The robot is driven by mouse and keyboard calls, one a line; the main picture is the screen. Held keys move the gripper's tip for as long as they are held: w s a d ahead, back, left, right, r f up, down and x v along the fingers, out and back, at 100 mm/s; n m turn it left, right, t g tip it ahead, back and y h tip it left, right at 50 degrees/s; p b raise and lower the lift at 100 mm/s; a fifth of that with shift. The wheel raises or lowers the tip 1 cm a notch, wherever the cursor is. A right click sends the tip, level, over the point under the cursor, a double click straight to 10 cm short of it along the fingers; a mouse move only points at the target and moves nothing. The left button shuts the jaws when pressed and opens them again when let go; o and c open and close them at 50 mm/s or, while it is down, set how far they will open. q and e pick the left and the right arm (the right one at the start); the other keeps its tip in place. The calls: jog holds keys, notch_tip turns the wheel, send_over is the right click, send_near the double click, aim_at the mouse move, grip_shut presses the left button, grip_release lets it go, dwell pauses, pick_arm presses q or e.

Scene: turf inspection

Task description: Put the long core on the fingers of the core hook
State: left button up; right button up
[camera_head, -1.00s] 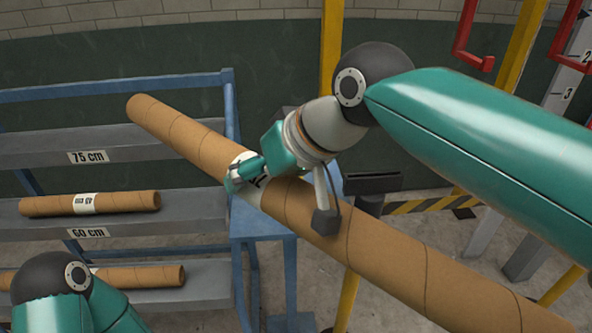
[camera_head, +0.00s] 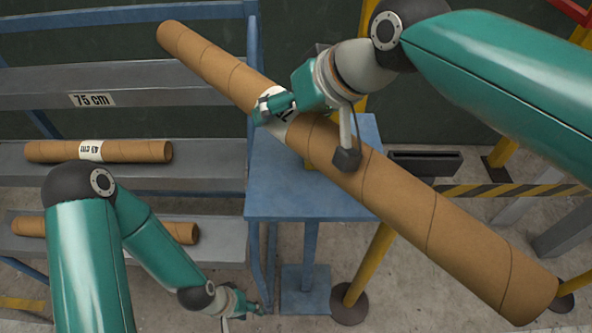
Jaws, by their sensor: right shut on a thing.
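The long core (camera_head: 440,225), a brown cardboard tube with a white label, slants from upper left down to lower right. My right gripper (camera_head: 306,131) is shut around it at the label, with one finger on each side, and holds it above a blue table. My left gripper (camera_head: 240,304) is low in the picture, apart from the core and small; its jaw opening is unclear. A short red bar (camera_head: 572,10) shows at the top right corner, perhaps part of the core hook; its fingers are out of view.
A grey rack (camera_head: 150,75) at left, marked 75 cm, holds a shorter core (camera_head: 125,151) and another lower core (camera_head: 185,231). A black bracket (camera_head: 425,163), yellow posts and a striped barrier (camera_head: 510,190) stand at right.

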notch_tip(320, 180, down, 15)
jog(key=shift+f+b, duration=0.15)
jog(key=shift+b, duration=0.45)
jog(key=o, duration=1.7)
jog(key=shift+d+f, duration=0.1)
jog(key=shift+o, duration=0.2)
